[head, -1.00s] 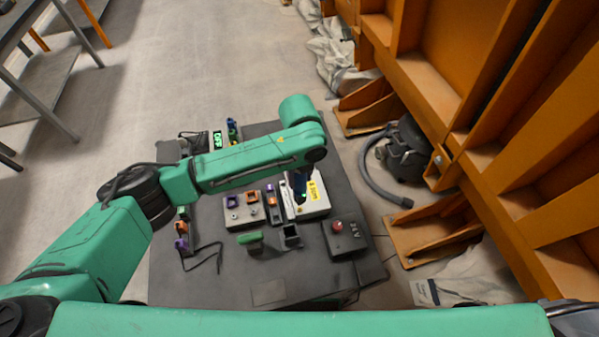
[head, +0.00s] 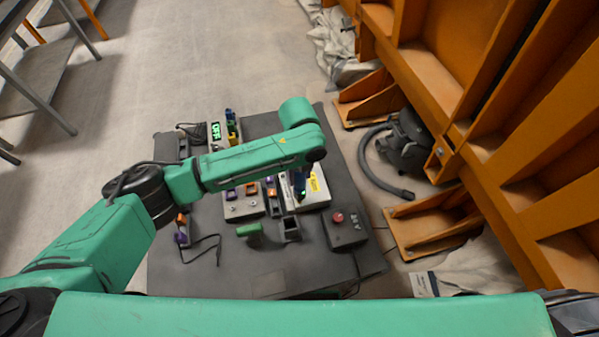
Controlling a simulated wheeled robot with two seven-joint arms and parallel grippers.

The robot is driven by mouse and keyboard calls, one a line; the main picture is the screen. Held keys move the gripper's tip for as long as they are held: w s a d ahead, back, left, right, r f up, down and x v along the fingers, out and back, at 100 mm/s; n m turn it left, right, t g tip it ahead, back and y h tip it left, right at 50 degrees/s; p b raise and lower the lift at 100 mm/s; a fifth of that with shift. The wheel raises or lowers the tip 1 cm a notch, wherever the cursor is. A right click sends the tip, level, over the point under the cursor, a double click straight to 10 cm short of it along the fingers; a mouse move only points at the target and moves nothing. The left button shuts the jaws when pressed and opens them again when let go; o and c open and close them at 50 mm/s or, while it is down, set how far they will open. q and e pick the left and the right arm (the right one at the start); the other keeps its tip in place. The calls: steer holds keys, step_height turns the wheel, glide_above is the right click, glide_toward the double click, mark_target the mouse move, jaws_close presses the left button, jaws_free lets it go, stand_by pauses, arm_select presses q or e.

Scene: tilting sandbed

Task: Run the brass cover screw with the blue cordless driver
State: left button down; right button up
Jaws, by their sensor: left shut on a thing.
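My left gripper (head: 301,182) points down from the end of its green arm, mostly hidden under the wrist. It is shut on a dark blue thing, which looks like the blue cordless driver (head: 300,193); little of it shows. The brass cover screw cannot be made out. My right gripper is not in view.
The dark table (head: 268,285) also bears a green-handled thing (head: 250,230), a small open dark holder (head: 290,230), a box with a red button (head: 338,218) and a lit green display (head: 215,131). Orange steel framing and a black vacuum (head: 408,145) stand at the right.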

arm_select(q)
steer(key=shift+f, duration=0.25)
stand_by(0.8)
steer(key=shift+s, duration=0.15)
steer(key=shift+s+f, duration=0.1)
stand_by(0.4)
steer(key=shift+r+p, duration=0.3)
steer(key=shift+p, duration=0.85)
stand_by(1.3)
steer(key=shift+w+r+p, duration=0.15)
steer(key=shift+r+p, duration=0.05)
steer(key=shift+r, duration=1.4)
steer(key=shift+w+r+p, duration=0.15)
steer(key=shift+r, duration=1.4)
